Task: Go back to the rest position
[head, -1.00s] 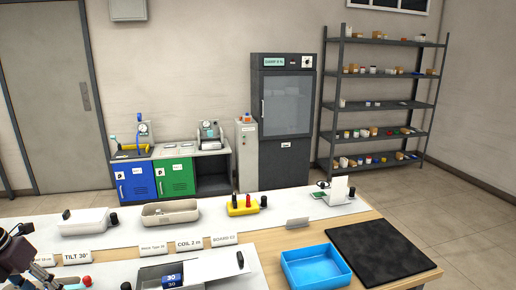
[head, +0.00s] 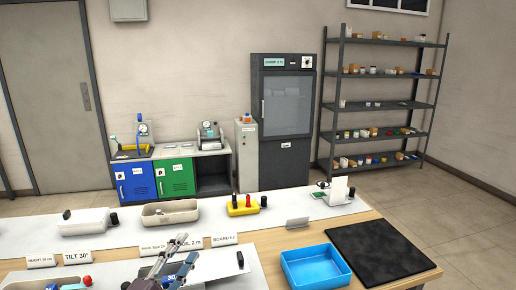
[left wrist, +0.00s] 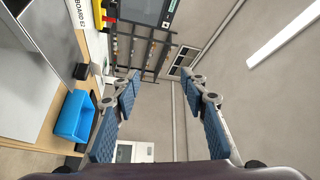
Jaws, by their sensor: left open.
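My left gripper (head: 183,254) shows at the bottom centre-left of the head view, in front of the labels at the middle of the bench. In the left wrist view its two blue-padded fingers (left wrist: 165,88) are spread apart with nothing between them. That view is turned on its side and shows wall, shelf and ceiling beyond the fingers. My right gripper is not in view.
Small coloured items lie at the lower left. Cabinets and a shelf rack (head: 331,110) stand behind.

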